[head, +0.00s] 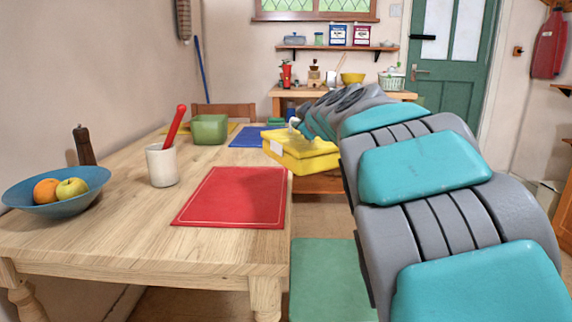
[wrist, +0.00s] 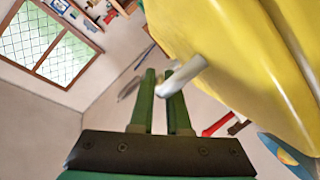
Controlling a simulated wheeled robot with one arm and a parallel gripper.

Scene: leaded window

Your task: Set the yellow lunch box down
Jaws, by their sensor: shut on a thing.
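The yellow lunch box (head: 312,163) is at the right edge of the wooden table (head: 130,225), in the middle of the head view, and reaches past that edge. I cannot tell whether it touches the tabletop. In the wrist view its yellow side (wrist: 235,55) fills the upper right, tilted in the picture. My gripper (wrist: 163,78) has green fingers shut on the lunch box's white handle (wrist: 182,77). In the head view my arm largely hides the gripper and part of the box's right side.
A red mat (head: 230,198) lies bare on the near table. A white cup (head: 161,166) with a red utensil, a blue fruit bowl (head: 30,192) and a pepper mill (head: 84,146) stand left. A green container (head: 209,129) and a blue mat (head: 246,137) are farther back.

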